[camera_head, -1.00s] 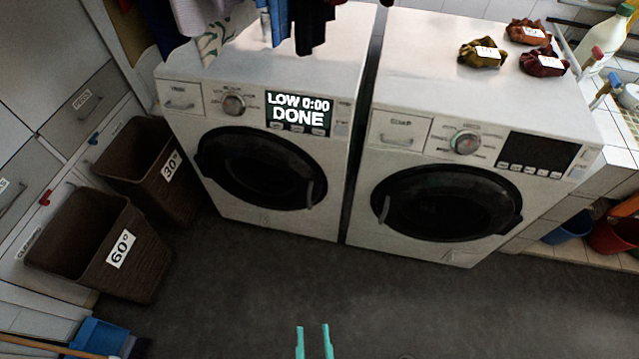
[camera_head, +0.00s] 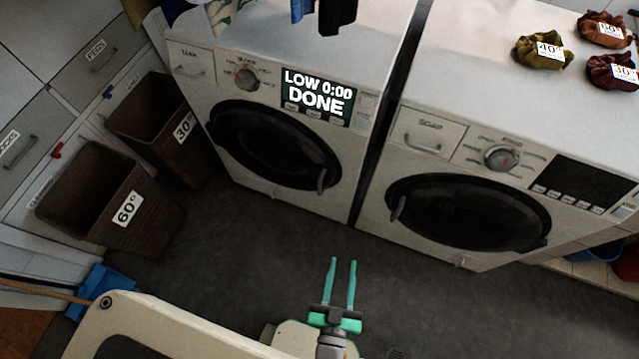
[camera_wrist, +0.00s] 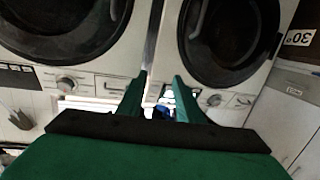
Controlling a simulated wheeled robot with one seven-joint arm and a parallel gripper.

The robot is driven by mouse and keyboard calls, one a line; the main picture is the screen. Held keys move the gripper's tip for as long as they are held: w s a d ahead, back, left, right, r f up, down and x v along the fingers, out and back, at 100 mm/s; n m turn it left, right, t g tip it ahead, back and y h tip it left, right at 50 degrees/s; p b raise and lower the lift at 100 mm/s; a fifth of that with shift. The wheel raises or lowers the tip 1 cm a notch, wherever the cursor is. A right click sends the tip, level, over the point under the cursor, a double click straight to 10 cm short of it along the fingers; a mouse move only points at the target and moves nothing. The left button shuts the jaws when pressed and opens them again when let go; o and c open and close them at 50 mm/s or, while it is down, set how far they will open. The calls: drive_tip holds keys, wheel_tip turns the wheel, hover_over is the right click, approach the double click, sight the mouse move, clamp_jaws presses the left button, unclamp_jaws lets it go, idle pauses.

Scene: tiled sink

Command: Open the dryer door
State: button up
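The dryer (camera_head: 290,208) is the white machine on the left, its display reading "LOW 0:00 DONE". In the wrist view, which is upside down, the dryer door (camera_wrist: 232,40) is at upper right. My gripper (camera_head: 343,261) is open and empty, its two green fingers apart. It is over the floor in front of the machines, apart from the dryer handle. In the wrist view its fingers (camera_wrist: 160,84) point toward the gap between the machines.
A white washer (camera_head: 380,205) with a closed door and dark display stands at right, with several scrunchies (camera_head: 541,50) on top. Brown baskets marked 30 (camera_head: 160,125) and 60 (camera_head: 110,195) stand at left. Clothes hang above the dryer. The grey floor (camera_head: 250,260) in front is clear.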

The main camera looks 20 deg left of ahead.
drive_tip(key=w+a+f+n+y, duration=0.2)
drive_tip(key=w+a+f+y, duration=0.1)
drive_tip(key=w+f, duration=0.7)
drive_tip(key=n+g+y, duration=0.1)
drive_tip(key=n+y, duration=0.1)
drive_tip(key=y, duration=0.2)
approach(320, 188)
drive_tip(key=x, duration=1)
drive_tip(key=shift+w+a+f, duration=0.15)
drive_tip(key=shift+w, duration=0.3)
drive_tip(key=shift+s, duration=0.1)
clamp_jaws()
